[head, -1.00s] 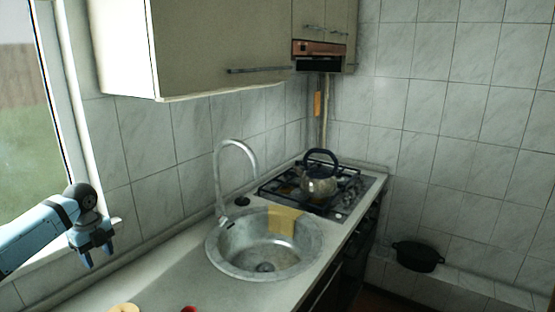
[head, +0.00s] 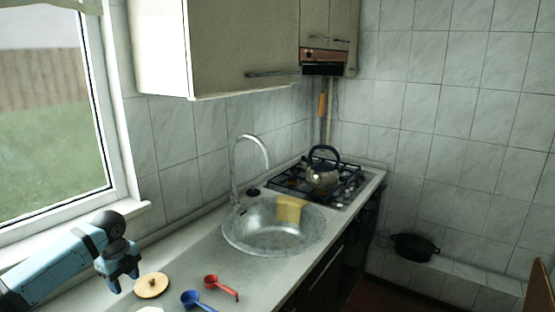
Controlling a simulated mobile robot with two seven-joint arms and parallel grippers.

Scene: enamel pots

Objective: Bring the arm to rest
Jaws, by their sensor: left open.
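My left arm comes in from the lower left, in front of the window. Its gripper (head: 124,279) is open and empty, with its fingers pointing down above the counter, left of a round wooden lid (head: 152,285). I cannot tell its exact height over the counter. My right gripper is not in view.
A red scoop (head: 220,286) and a blue scoop (head: 193,299) lie on the counter (head: 262,268). Behind are a round sink (head: 243,243) with a tap (head: 233,170) and yellow cloth (head: 289,209), and a stove with a kettle (head: 322,178). A dark pot (head: 414,247) sits at right.

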